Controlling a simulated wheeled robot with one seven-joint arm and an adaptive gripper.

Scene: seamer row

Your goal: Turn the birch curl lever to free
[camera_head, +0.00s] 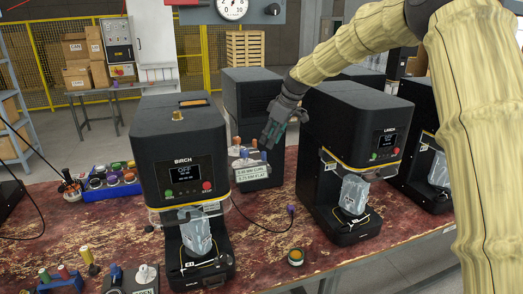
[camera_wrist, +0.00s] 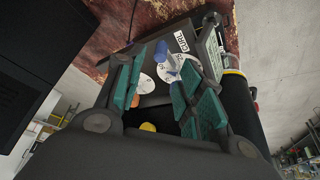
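The birch seamer (camera_head: 180,150) is a black machine marked BIRCH, with a lit screen and a green and a red button, at left in the head view. My gripper (camera_head: 272,136) is right of it, over a small block (camera_head: 252,174) with a label that seems to read CURL and FLAT. Blue and orange knobs stand on that block. In the wrist view my gripper (camera_wrist: 157,85) is open, its teal fingers apart. A dark panel with white discs (camera_wrist: 146,84), a blue knob (camera_wrist: 160,51) and a CURL label (camera_wrist: 182,41) lies beyond the fingers. I cannot tell which knob is the birch curl lever.
A second black seamer (camera_head: 355,150) stands right of the gripper. Clear pouches stand on both machines' front plates. Tools lie at the front left, and a blue rack of coloured pieces (camera_head: 113,183) is behind them. A cable crosses the red table (camera_head: 300,265).

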